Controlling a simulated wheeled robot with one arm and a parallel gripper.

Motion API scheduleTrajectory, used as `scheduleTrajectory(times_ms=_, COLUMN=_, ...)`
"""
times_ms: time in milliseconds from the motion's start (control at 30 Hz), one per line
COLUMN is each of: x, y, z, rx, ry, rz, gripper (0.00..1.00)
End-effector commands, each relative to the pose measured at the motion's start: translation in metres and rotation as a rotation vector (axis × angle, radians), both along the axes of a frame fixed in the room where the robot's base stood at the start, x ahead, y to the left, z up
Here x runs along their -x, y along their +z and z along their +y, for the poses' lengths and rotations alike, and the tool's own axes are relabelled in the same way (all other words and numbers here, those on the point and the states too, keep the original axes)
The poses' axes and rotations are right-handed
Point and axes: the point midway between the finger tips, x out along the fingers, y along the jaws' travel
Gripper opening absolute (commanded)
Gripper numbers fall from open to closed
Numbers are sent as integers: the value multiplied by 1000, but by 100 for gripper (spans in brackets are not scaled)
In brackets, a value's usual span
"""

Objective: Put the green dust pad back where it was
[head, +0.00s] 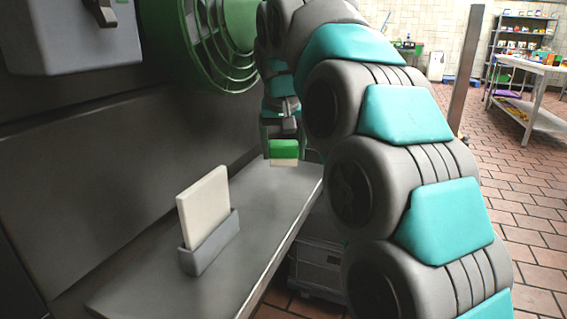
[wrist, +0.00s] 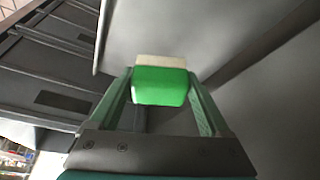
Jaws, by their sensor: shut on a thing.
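The green dust pad (head: 284,149) is a small block with a green top and a cream lower part. My gripper (head: 283,139) is shut on it near the far end of the grey metal shelf (head: 262,205). In the wrist view, the pad (wrist: 160,84) sits between the two green fingers of my gripper (wrist: 161,98), with its cream part facing away from the palm. Whether the pad touches the shelf or hangs just above it, I cannot tell.
A cream plate (head: 204,205) stands upright in a grey holder (head: 211,245) on the nearer part of the shelf. A green fan guard (head: 222,45) is on the wall behind. The shelf between holder and pad is clear. A grey box (head: 95,35) hangs at upper left.

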Motion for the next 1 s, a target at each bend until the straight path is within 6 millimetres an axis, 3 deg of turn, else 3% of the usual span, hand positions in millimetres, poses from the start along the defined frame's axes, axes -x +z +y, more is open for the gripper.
scheduleTrajectory(times_ms=167, x=0, y=-5, z=0, rx=0, ry=0, rz=1, gripper=36)
scheduleTrajectory(times_ms=467, x=0, y=-33, z=0, rx=0, ry=1, rz=2, gripper=36)
scheduleTrajectory(times_ms=833, x=0, y=-38, z=0, rx=0, ry=0, rz=0, gripper=36)
scheduleTrajectory(times_ms=867, x=0, y=-37, z=0, rx=-1, ry=0, rz=-1, gripper=84)
scheduleTrajectory(times_ms=1000, x=-1, y=-37, z=0, rx=-1, ry=0, rz=0, gripper=100)
